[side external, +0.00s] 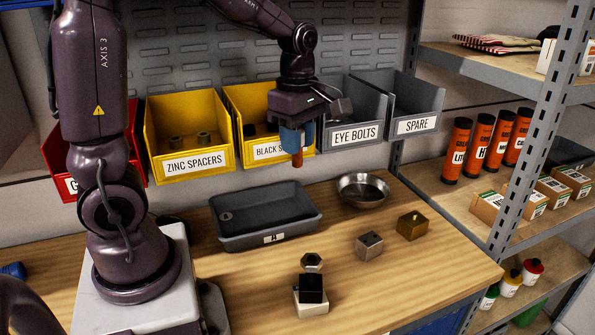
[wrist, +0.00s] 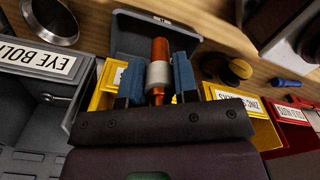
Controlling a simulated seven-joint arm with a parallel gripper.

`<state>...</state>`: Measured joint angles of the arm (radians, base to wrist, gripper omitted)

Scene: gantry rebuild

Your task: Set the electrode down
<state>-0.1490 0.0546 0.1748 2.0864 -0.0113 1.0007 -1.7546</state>
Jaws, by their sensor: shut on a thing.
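My gripper (side external: 296,136) is shut on the electrode and holds it in the air above the bench, in front of the yellow bins. The electrode's copper-coloured tip (side external: 297,160) points down below the blue fingers in the side view. In the wrist view the electrode (wrist: 158,72), copper with a pale grey sleeve, sits between the two blue fingers of my gripper (wrist: 158,82). The electrode's upper end is hidden by the fingers in the side view. Nothing shows touching its tip.
A dark grey tray marked A (side external: 232,241) lies on the wooden bench (side external: 400,275). A round metal bowl (side external: 348,195) stands right of it. A steel block (side external: 369,246), a brass block (side external: 411,226) and a hex nut (side external: 312,261) sit nearer the front. Labelled bins (side external: 187,140) line the back.

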